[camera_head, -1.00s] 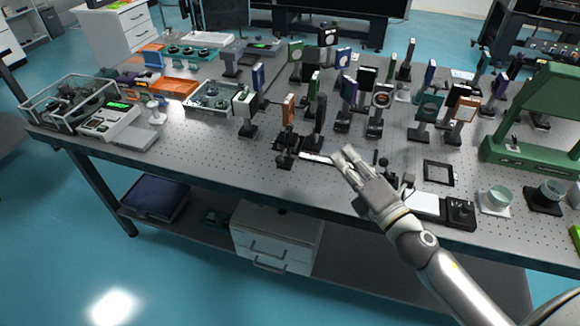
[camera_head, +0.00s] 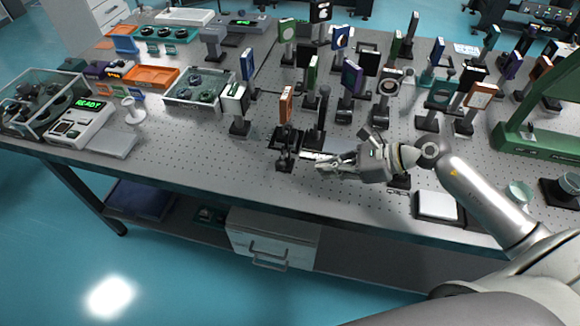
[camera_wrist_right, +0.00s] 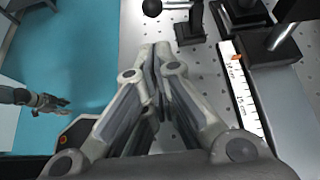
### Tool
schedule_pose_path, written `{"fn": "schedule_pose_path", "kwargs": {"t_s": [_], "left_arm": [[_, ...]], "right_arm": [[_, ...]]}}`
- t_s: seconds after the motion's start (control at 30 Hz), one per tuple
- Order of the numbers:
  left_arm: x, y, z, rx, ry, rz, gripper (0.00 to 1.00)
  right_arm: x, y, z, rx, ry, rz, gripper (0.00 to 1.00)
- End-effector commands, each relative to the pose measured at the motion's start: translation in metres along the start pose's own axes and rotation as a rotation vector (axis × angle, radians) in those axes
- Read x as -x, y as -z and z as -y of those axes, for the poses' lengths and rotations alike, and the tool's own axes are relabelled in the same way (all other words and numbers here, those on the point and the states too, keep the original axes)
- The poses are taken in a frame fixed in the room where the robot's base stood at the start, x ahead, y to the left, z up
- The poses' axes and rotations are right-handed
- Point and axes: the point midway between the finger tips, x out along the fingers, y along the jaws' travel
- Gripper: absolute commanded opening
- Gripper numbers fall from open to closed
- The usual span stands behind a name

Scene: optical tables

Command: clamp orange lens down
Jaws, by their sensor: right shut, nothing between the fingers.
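The orange lens (camera_head: 286,104) is a thin orange-framed plate standing upright on a dark post near the table's front middle. A black device with a knob and short post (camera_head: 284,160) stands just in front of it; I cannot tell if it touches the lens base. My right gripper (camera_head: 322,164) reaches in from the right, shut and empty, its fingertips just right of this device. In the right wrist view the shut fingers (camera_wrist_right: 158,52) point toward a black ball knob (camera_wrist_right: 152,8) and a black post (camera_wrist_right: 190,24). What appears to be my left gripper (camera_wrist_right: 42,102) is small there, over the floor.
A white ruler (camera_wrist_right: 243,95) lies beside the fingers. A tall dark mount (camera_head: 322,118) stands right of the lens. Several optic mounts crowd behind. A white pad (camera_head: 437,206) lies right, near the front edge. The perforated table (camera_head: 200,150) is clear to the left.

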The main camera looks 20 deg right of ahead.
Motion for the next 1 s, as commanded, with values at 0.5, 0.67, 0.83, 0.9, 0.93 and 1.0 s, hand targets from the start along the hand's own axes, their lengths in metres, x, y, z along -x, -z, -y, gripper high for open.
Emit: {"fn": "schedule_pose_path", "kwargs": {"t_s": [0.5,0.67,0.83,0.9,0.93,1.0], "left_arm": [[0.013,-0.019,-0.003,0.0,-0.004,0.03,0.4],[0.021,-0.004,-0.001,0.0,-0.002,0.008,0.4],[0.026,-0.002,-0.001,0.0,-0.001,0.007,0.4],[0.028,-0.004,-0.001,0.0,-0.002,0.009,0.4],[0.028,-0.004,-0.001,0.0,-0.002,0.01,0.4],[0.029,-0.007,-0.001,0.0,-0.002,0.014,0.4]], "right_arm": [[-0.033,-0.005,0.0,-0.006,0.001,0.009,0.0],[-0.063,-0.005,0.001,-0.007,0.002,0.009,0.0],[-0.087,-0.003,0.0,-0.006,0.001,0.007,0.0],[-0.093,-0.003,0.0,-0.006,0.001,0.006,0.0],[-0.095,-0.003,0.0,-0.006,0.001,0.007,0.0],[-0.099,-0.002,0.0,-0.005,0.002,0.005,0.0]]}}
